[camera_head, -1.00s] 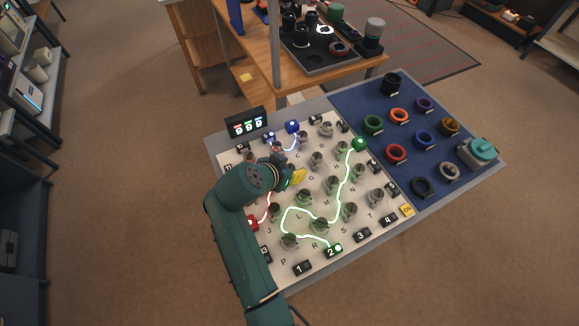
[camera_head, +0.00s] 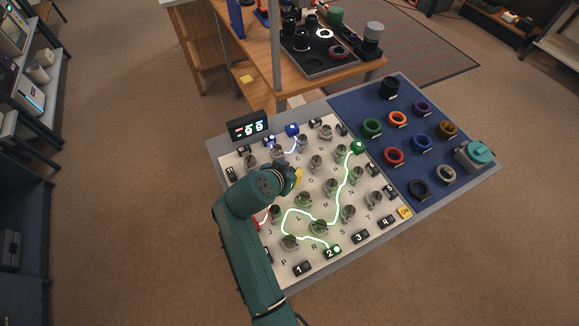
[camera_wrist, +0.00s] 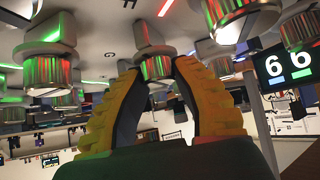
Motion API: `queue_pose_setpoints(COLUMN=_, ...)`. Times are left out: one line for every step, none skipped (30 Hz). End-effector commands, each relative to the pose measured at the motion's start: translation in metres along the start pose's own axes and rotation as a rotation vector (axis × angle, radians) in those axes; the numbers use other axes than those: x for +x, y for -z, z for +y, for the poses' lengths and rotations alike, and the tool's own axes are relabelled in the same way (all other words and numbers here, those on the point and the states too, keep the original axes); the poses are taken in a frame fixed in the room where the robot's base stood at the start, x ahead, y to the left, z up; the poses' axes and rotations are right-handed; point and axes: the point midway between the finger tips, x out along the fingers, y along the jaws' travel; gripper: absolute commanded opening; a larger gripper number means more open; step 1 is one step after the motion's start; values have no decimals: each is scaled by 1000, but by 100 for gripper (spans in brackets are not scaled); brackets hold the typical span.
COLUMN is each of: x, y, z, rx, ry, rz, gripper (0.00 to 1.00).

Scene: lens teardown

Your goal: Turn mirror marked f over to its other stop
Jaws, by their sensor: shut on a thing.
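The mirrors are small grey knobs with shiny faces on the white board (camera_head: 238,187), beside printed letters. My gripper (camera_head: 298,177) is low over the left-middle of the board. In the wrist view, which is upside down, its yellow fingers (camera_wrist: 155,68) are shut on one mirror knob (camera_wrist: 146,32), between their tips. The letter f is hidden, so I cannot read the held mirror's mark; my arm covers that part of the board. The held mirror's face shows red and green glints.
Other mirrors stand close by, such as one knob (camera_wrist: 50,35) beside the fingers. A green beam runs to the green block (camera_head: 358,146). Coloured rings lie on the blue mat (camera_head: 350,100).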

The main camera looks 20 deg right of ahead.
Motion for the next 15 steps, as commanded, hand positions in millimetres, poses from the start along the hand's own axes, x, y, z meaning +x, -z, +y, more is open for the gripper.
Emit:
queue_pose_setpoints(x=-2, y=0, z=2, rx=-24, ry=18, rz=-9, gripper=0)
queue_pose_setpoints(x=-2, y=0, z=2, rx=-39, ry=34, rz=-8, gripper=0)
queue_pose_setpoints(x=-2, y=0, z=2, rx=-61, ry=56, rz=-8, gripper=0)
queue_pose_setpoints(x=-3, y=0, z=3, rx=-78, ry=73, rz=-9, gripper=0)
queue_pose_setpoints(x=-3, y=1, z=3, rx=-96, ry=91, rz=-9, gripper=0)
queue_pose_setpoints(x=-3, y=1, z=3, rx=-121, ry=116, rz=-9, gripper=0)
queue_pose_setpoints(x=-3, y=1, z=3, rx=-140, ry=137, rz=-9, gripper=0)
queue_pose_setpoints(x=-4, y=1, z=4, rx=-161, ry=156, rz=-10, gripper=0)
queue_pose_setpoints(x=-4, y=2, z=4, rx=-187, ry=182, rz=-10, gripper=0)
queue_pose_setpoints(x=-4, y=2, z=4, rx=-206, ry=203, rz=-11, gripper=0)
queue_pose_setpoints(x=-4, y=1, z=4, rx=-227, ry=224, rz=-10, gripper=0)
queue_pose_setpoints(x=-4, y=2, z=4, rx=-254, ry=251, rz=-10, gripper=0)
queue_pose_setpoints(x=-3, y=2, z=4, rx=-273, ry=270, rz=-10, gripper=0)
queue_pose_setpoints(x=-4, y=2, z=4, rx=-292, ry=291, rz=-10, gripper=0)
queue_pose_setpoints(x=-3, y=2, z=4, rx=-319, ry=318, rz=-10, gripper=0)
